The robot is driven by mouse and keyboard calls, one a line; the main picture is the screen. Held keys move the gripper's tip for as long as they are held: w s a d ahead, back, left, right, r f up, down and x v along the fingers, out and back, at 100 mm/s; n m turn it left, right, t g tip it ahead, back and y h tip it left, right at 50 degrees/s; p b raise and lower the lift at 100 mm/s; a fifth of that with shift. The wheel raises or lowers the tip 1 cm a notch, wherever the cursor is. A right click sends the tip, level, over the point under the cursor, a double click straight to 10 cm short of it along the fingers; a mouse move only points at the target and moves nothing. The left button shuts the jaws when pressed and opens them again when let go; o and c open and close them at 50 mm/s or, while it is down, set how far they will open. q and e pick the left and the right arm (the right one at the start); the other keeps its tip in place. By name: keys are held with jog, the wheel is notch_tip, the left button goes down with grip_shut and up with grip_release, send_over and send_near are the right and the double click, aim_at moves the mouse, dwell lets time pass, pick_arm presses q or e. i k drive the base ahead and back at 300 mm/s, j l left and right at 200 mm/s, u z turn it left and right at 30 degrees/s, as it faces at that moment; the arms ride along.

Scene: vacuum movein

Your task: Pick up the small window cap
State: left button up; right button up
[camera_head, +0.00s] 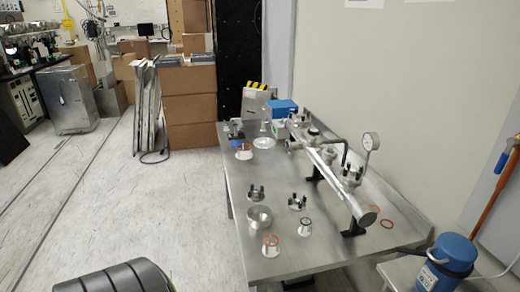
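Several small round parts that could be the small window cap stand on the metal table (235,192); at this size I cannot tell which one it is. An orange-rimmed cup-shaped part (271,245) and a pale cup-shaped part with a dark rim (306,227) are near the front edge. Another pale part with a reddish rim (243,153) stands at the back left of the table. A wide metal bowl-like part (259,218) sits behind the orange-rimmed one. Neither of my grippers is in view.
A long metal tube assembly with a pressure gauge (371,141) runs along the table's right side. Dark-pronged clamps (256,193) lie mid-table. A blue canister (447,262) stands at lower right. Stacked cardboard boxes (190,105) stand behind. The floor left of the table is clear.

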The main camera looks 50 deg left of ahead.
aim_at(255, 199)
jog(key=u, duration=1.6)
